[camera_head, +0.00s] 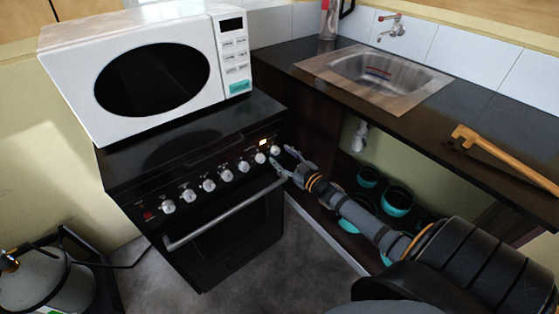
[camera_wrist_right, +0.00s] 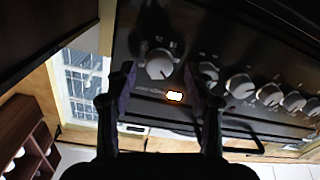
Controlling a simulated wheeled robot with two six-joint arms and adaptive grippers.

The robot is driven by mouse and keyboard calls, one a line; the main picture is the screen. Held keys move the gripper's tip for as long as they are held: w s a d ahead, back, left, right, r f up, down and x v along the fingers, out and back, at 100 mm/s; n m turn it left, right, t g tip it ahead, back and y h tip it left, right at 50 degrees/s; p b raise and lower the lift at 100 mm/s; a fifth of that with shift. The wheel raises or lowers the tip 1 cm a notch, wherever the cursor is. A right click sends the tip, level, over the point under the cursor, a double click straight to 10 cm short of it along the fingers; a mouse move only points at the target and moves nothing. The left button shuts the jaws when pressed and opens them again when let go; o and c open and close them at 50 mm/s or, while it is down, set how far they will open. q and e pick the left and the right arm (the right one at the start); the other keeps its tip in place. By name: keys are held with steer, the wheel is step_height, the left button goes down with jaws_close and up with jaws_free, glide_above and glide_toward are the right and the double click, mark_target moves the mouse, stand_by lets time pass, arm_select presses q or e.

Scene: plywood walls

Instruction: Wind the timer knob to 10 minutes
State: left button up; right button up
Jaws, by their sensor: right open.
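The black stove (camera_head: 215,235) has a row of white-grey knobs along its front panel. The rightmost knob, apparently the timer knob (camera_head: 275,149), sits beside a small lit display (camera_head: 262,142). My right gripper (camera_head: 282,157) is open in front of that knob. In the right wrist view the knob (camera_wrist_right: 160,64) appears just beyond and roughly between the two open fingers (camera_wrist_right: 160,85), with faint markings around it. The lit display (camera_wrist_right: 174,96) is close by. The fingers appear apart from the knob; its exact setting is too small to read. My left gripper is out of view.
A white microwave (camera_head: 150,65) stands on the stove. The oven handle (camera_head: 225,213) runs below the knobs. A dark counter (camera_head: 300,58) with a sink (camera_head: 375,75) is at right, above a shelf with teal pots (camera_head: 397,201). A gas cylinder (camera_head: 45,280) stands at lower left.

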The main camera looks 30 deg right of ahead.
steer(key=shift+w+a+r, duration=0.1)
steer(key=shift+w, duration=0.8)
jaws_close()
steer(key=shift+n+p, duration=0.45)
steer(key=shift+n, duration=4.45)
